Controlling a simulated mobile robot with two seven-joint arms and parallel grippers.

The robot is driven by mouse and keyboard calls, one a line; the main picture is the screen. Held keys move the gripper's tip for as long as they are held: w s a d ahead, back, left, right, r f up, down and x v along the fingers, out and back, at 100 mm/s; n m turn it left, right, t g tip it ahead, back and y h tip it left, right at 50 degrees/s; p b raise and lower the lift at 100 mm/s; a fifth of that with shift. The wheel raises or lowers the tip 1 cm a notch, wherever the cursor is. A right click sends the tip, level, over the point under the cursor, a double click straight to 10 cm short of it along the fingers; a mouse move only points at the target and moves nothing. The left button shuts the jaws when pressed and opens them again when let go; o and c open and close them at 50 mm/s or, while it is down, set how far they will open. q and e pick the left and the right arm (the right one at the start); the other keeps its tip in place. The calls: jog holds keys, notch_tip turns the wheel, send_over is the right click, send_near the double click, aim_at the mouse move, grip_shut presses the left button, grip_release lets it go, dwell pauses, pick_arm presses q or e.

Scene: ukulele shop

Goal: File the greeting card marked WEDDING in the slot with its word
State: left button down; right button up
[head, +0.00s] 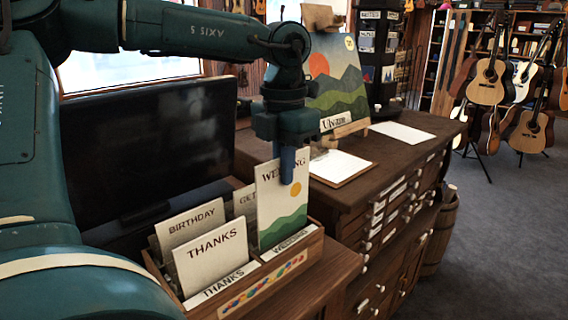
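The WEDDING card (281,214), white with green hills and an orange sun, stands upright at the right front of the wooden card rack (316,250). My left gripper (287,168) is shut on its top edge from above; one finger covers part of the word. The card's lower edge meets the WEDDING slot label (292,243); I cannot tell how deep it sits. The THANKS card (212,262) stands behind its THANKS label (221,284) to the left. A BIRTHDAY card (189,224) and a partly hidden GET card (244,203) stand behind. My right gripper is not in view.
A dark screen (150,150) stands behind the rack. To the right, a brown counter (405,150) holds a landscape picture (337,80) on an easel, white sheets (338,166) and a dark display rack (378,45). Guitars (488,82) stand on the open floor farther right.

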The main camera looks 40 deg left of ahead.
pick_arm(q)
jog(key=shift+f+b, duration=1.85)
jog(key=shift+f, duration=0.7)
jog(key=shift+f+b, duration=0.55)
jog(key=shift+f, duration=0.15)
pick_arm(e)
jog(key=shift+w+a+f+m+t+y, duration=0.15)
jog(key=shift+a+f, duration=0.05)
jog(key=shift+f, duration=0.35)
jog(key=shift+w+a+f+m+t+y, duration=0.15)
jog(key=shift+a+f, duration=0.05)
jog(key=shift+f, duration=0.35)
pick_arm(q)
jog(key=c, duration=1.6)
grip_release()
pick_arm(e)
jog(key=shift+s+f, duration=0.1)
pick_arm(q)
jog(key=shift+o, duration=0.2)
notch_tip(320, 180, up, 13)
jog(key=shift+r+p, duration=0.1)
jog(key=shift+p, duration=0.4)
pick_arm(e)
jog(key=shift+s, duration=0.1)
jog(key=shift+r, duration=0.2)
